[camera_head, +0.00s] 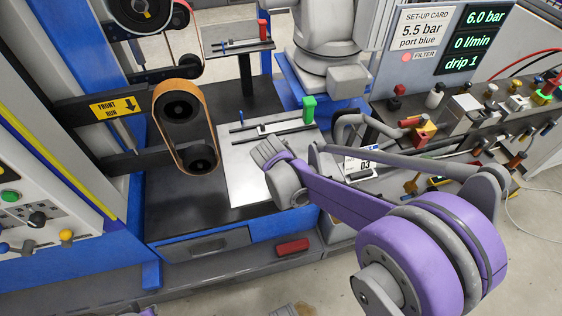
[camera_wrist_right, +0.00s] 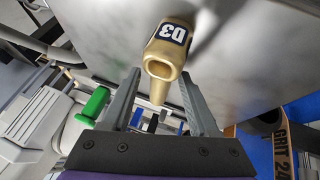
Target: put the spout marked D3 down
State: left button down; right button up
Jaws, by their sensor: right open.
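The spout marked D3 (camera_wrist_right: 168,50) is a gold-tan piece with a dark label, seen in the right wrist view at the grey metal plate (camera_wrist_right: 240,50). Its tapered end points down the picture, between the fingers of my right gripper (camera_wrist_right: 158,82). Those fingers are spread, with visible gaps on both sides of the spout. In the head view my right gripper (camera_head: 272,153) is over the bright plate (camera_head: 240,180) on the bench, and the spout is hidden there. A small grey part, perhaps of my left gripper (camera_head: 284,310), shows at the bottom edge; its jaws are unclear.
A green-topped stop (camera_head: 309,108) and dark rails stand at the plate's back. A belt unit (camera_head: 185,125) rises on the left. A rack of fittings (camera_head: 465,115) is on the right, below a set-up card (camera_head: 423,30). The plate's front left is clear.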

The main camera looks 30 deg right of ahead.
jog(key=p+v, duration=0.2)
jog(key=v, duration=1)
jog(key=s+a+f+n+y, duration=0.1)
jog(key=s+a+f+y, duration=0.1)
jog(key=s, duration=0.6)
jog(key=s+a+f+y, duration=0.2)
jog(key=s+a+f, duration=0.1)
jog(key=s, duration=0.6)
jog(key=shift+s+a+f+n, duration=0.3)
jog(key=shift+f+n, duration=0.1)
jog(key=shift+f, duration=0.2)
